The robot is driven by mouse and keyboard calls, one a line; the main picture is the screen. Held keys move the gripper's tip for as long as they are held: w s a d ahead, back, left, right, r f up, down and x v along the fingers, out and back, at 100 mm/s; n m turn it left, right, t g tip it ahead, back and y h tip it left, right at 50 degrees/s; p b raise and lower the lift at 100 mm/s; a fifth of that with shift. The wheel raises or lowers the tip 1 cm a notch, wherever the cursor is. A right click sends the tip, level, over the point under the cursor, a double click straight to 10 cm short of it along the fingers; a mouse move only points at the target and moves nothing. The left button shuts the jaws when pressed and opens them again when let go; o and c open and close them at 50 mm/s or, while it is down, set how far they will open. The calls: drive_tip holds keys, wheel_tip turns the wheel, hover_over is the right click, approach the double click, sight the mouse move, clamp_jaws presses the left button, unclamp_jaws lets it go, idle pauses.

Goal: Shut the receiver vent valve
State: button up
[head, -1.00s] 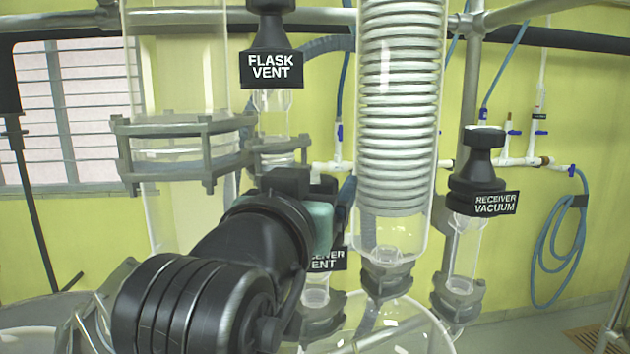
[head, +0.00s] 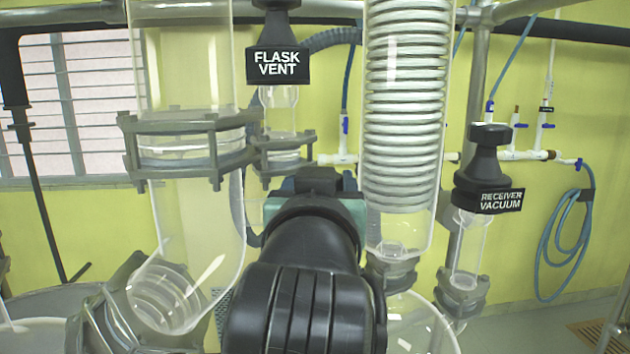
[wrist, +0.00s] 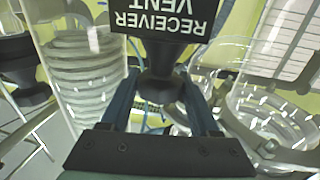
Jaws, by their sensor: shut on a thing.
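The receiver vent valve has a black knob (wrist: 160,90) and a black label plate reading RECEIVER VENT, upside down at the top of the wrist view. My gripper (wrist: 160,80) has its two blue fingers on either side of the narrow part of this knob and is shut on it. In the head view my gripper (head: 318,190) is seen from behind, and my black wrist and arm hide the receiver vent valve.
The flask vent valve (head: 278,66) hangs above and left of my gripper. The receiver vacuum valve (head: 488,190) stands to the right. A glass coil condenser (head: 405,110) is close on the right, a wide glass column (head: 185,75) on the left.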

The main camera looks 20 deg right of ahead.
drive_tip(key=shift+a+m+g+h, duration=0.1)
drive_tip(key=shift+m+g+h, duration=0.45)
drive_tip(key=shift+h, duration=0.35)
drive_tip(key=m+g+h, duration=0.3)
drive_tip(key=h, duration=0.1)
drive_tip(key=shift+m, duration=0.25)
drive_tip(key=shift+m+g+h, duration=1.5)
drive_tip(key=shift+m+g, duration=0.4)
drive_tip(key=shift+g, duration=0.75)
drive_tip(key=o, duration=1.1)
